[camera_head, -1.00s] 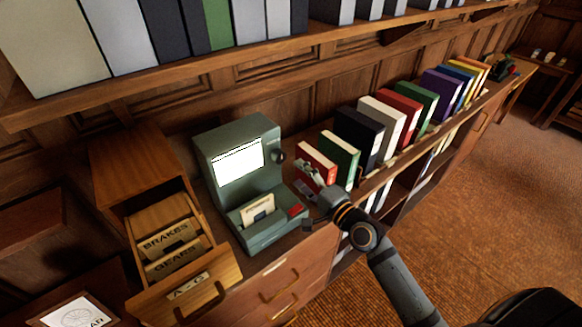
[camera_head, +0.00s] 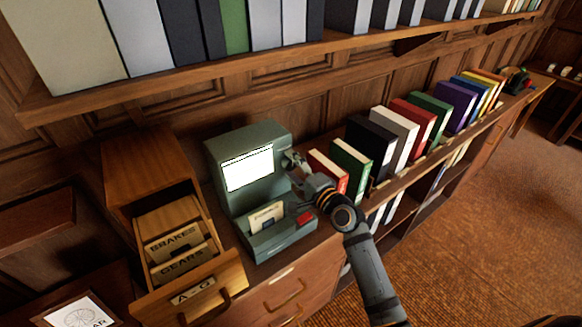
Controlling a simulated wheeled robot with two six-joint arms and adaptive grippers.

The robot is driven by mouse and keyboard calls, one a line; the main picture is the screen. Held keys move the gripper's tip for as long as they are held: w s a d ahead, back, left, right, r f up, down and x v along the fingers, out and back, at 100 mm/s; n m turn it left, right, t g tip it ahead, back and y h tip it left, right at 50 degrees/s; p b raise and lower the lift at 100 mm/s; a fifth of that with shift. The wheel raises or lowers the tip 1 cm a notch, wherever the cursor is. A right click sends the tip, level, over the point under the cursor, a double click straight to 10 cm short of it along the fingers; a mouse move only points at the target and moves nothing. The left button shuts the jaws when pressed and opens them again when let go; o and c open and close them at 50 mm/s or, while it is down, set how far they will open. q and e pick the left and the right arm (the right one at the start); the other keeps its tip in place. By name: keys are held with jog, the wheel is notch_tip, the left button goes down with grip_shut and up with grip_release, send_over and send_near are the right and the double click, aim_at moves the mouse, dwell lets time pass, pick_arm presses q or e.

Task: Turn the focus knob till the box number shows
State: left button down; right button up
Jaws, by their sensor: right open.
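The grey-green viewer (camera_head: 228,205) stands on the wooden counter. Its bright screen (camera_head: 247,168) is white, and I can read no number on it. A card (camera_head: 266,217) stands in the tray at its base, beside a red button (camera_head: 305,218). My right gripper (camera_head: 290,160) is at the right side of the viewer's head, where the dark focus knob sits. The gripper is open and hides the knob, so I cannot tell whether the fingers touch it. My left gripper is not in view.
An open card drawer (camera_head: 188,285) with BRAKES and GEARS dividers juts out left of the viewer. A row of books (camera_head: 398,135) stands close to the right, behind my right arm. A shelf of binders (camera_head: 233,28) hangs above.

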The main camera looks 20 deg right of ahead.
dwell(0.8)
jog(key=n+b, duration=0.2)
jog(key=f+n+b, duration=0.1)
jog(key=b, duration=0.1)
jog(key=shift+n, duration=0.4)
jog(key=n+b, duration=0.5)
jog(key=n, duration=0.2)
jog(key=shift+r+n, duration=0.25)
jog(key=shift+n, duration=0.35)
jog(key=shift+r, duration=0.3)
jog(key=shift+c, duration=0.2)
jog(key=c, duration=1.1)
